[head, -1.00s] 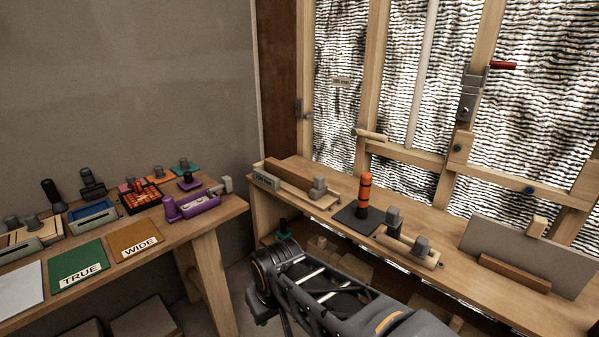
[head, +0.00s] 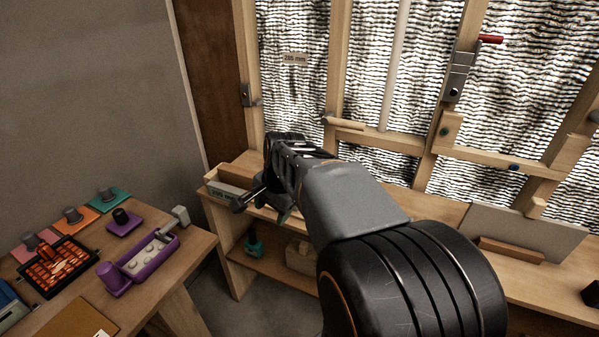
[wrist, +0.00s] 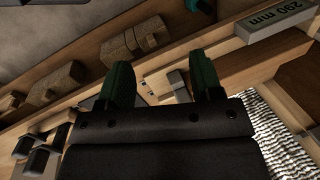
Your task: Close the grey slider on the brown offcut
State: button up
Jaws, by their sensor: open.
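In the wrist view the grey slider (wrist: 178,86) shows between the two green fingers of my gripper (wrist: 163,84), closer to the right one. The gripper is open, and I see no grip on the slider. The brown offcut (wrist: 238,68) lies to the right of the slider, beyond the right finger. That finger hides the stretch between slider and offcut, so I cannot tell whether they touch. The grey block marked 290 mm (wrist: 264,25) is near the offcut's far end. In the head view my arm hides the slider and most of the offcut.
The bench (head: 475,222) runs below the window frame, with a grey panel (head: 525,232) leaning at its right. A lower shelf holds wood blocks (wrist: 134,39). A side table at left holds a purple jig (head: 150,258) and an orange-filled tray (head: 57,268).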

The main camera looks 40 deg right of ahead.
jog(key=w+d+r+m+t+y+p, duration=0.15)
jog(key=d+r+m, duration=0.25)
jog(key=d+m, duration=0.4)
jog(key=w+d+r+m+p, duration=0.2)
jog(key=w+d+r+m, duration=0.15)
jog(key=d+m, duration=0.45)
jog(key=shift+h, duration=0.25)
jog(key=x, duration=0.4)
jog(key=b+x, duration=0.1)
jog(key=x, duration=0.3)
jog(key=b+x, duration=0.1)
jog(key=x, duration=0.3)
jog(key=shift+s+f, duration=0.25)
jog(key=shift+f, duration=0.1)
grip_shut()
